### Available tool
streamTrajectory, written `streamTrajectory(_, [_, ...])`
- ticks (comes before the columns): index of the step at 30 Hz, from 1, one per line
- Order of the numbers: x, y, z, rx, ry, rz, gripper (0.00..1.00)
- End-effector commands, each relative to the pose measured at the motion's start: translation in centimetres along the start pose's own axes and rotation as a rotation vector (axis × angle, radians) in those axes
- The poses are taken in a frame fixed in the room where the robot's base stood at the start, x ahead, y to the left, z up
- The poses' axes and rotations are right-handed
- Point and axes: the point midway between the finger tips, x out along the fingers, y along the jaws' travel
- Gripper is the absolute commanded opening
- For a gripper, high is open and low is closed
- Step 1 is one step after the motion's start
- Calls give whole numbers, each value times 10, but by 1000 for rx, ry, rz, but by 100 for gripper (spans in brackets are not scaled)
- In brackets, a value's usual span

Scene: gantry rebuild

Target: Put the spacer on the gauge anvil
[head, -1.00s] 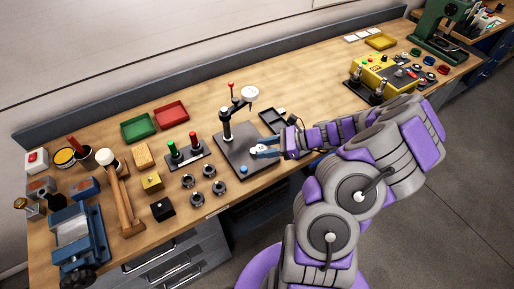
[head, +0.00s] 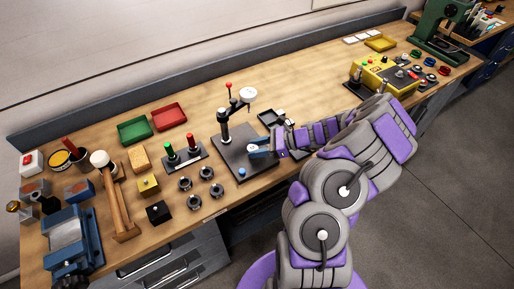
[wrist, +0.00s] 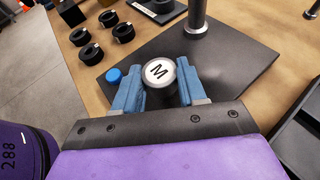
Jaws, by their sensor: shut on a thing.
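A short round grey piece with a white top marked M (wrist: 158,72), which I take to be the spacer, sits between the blue fingers of my gripper (wrist: 160,68). My gripper (head: 259,150) is shut on it, low over the dark base plate of the gauge stand (head: 233,158). I cannot tell whether the piece touches the plate. The stand has a post (head: 224,128) and a round white dial (head: 248,94) on an arm. I cannot make out the anvil; the piece and fingers may hide it.
A blue knob (wrist: 114,75) is on the plate, left of my fingers. Several dark rings (head: 194,202) lie left of the plate. A dark tray (head: 270,119) is behind my gripper. A red-and-green-post block (head: 182,158) stands left of the stand.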

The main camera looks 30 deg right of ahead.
Motion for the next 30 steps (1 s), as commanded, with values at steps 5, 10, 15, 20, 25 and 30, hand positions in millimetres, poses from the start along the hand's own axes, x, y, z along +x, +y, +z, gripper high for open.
streamTrajectory(5, [1, 0, -1, 0, 0, 0, 52])
streamTrajectory(10, [1, 0, -1, 0, 1, 0, 66])
streamTrajectory(15, [1, 1, -1, 0, 1, 0, 66])
streamTrajectory(20, [-4, 0, 1, 0, 1, -1, 66])
streamTrajectory(25, [-32, -1, 2, 0, 3, -4, 66])
streamTrajectory(30, [-68, 0, 2, 0, 1, -3, 66])
